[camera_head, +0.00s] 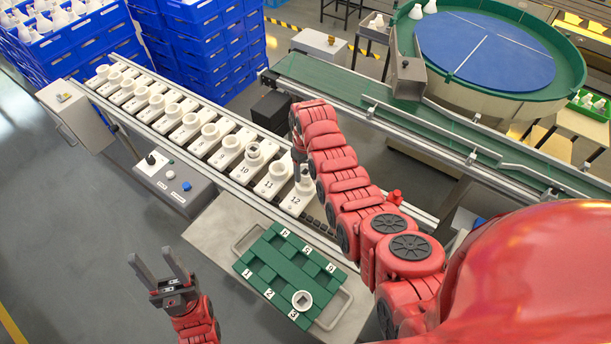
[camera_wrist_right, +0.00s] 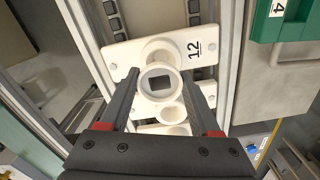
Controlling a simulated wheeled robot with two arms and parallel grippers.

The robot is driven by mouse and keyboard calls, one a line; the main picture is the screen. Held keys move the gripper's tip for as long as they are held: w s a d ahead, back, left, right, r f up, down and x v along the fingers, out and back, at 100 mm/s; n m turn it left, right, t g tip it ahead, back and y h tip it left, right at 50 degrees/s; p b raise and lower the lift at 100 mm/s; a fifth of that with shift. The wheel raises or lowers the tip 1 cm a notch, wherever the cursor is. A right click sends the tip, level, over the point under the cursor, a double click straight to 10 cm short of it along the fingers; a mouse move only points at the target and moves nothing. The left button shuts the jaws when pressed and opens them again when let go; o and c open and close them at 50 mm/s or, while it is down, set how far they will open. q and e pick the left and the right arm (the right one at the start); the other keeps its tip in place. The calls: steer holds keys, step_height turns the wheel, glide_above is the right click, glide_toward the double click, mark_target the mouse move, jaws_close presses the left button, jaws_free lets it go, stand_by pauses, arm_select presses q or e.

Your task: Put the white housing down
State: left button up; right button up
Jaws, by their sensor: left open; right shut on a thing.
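My right gripper (camera_head: 299,172) is shut on a white housing (camera_wrist_right: 160,82), a round ring with a dark square opening, which shows between the two fingers in the right wrist view. In that view it overlaps the cup of the white holder marked 12 (camera_wrist_right: 199,63). Whether it touches the cup or hangs above it, I cannot tell. In the head view the holder marked 12 (camera_head: 297,203) is at the near end of the row, partly hidden by the gripper. My left gripper (camera_head: 163,268) is open and empty, left of the green tray.
The green tray (camera_head: 278,262) has numbered compartments; another white housing (camera_head: 302,299) lies by number 3. Several white holders run along the rail, number 11 (camera_head: 272,188) closest to 12. A control box (camera_head: 174,186) and a green conveyor (camera_head: 340,85) flank the row.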

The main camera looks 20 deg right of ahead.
steer(key=shift+s+f+p, duration=0.1)
steer(key=shift+f+p, duration=0.2)
steer(key=shift+f, duration=1.3)
steer(key=shift+f, duration=0.2)
steer(key=o, duration=1.3)
steer(key=shift+r, duration=0.25)
